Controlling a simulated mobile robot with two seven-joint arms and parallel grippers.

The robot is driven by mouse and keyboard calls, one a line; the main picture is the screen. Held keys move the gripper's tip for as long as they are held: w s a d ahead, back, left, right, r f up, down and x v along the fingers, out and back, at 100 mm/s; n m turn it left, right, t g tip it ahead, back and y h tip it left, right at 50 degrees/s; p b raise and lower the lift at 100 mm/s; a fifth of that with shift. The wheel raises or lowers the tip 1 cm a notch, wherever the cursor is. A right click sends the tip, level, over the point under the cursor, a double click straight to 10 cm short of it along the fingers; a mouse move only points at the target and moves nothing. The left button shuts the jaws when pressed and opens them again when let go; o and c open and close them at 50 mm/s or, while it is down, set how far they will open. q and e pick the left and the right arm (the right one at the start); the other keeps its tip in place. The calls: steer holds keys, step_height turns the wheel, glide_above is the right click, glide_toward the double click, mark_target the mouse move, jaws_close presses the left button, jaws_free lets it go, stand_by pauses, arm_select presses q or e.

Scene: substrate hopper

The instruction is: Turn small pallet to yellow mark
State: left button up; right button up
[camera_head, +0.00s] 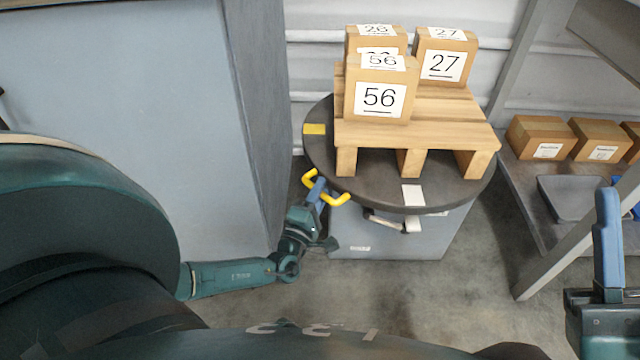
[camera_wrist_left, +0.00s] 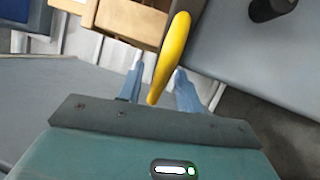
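The small wooden pallet (camera_head: 425,135) sits on a dark round turntable (camera_head: 335,192). It carries boxes, including box 56 (camera_head: 380,95) and box 27 (camera_head: 443,62). A yellow mark (camera_head: 314,129) is on the disc's left side, left of the pallet. A yellow handle (camera_head: 338,199) is at the disc's front-left edge. My left gripper (camera_head: 318,187) is at this handle. In the left wrist view the handle (camera_wrist_left: 172,50) shows between the parted fingers (camera_wrist_left: 158,92), with gaps on both sides. My right gripper (camera_head: 607,245) is at the right edge; only one finger shows clearly.
A white mark (camera_head: 412,195) and a white tab (camera_head: 413,225) are at the disc's front, above a grey stand (camera_head: 365,243). A large grey cabinet (camera_head: 130,120) stands left. A rack (camera_head: 530,190) with boxes (camera_head: 541,137) and a grey tray (camera_head: 572,198) stands right.

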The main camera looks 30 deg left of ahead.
arm_select(q)
steer(key=shift+w, duration=0.15)
steer(key=shift+c, duration=0.2)
jaws_close()
stand_by(0.4)
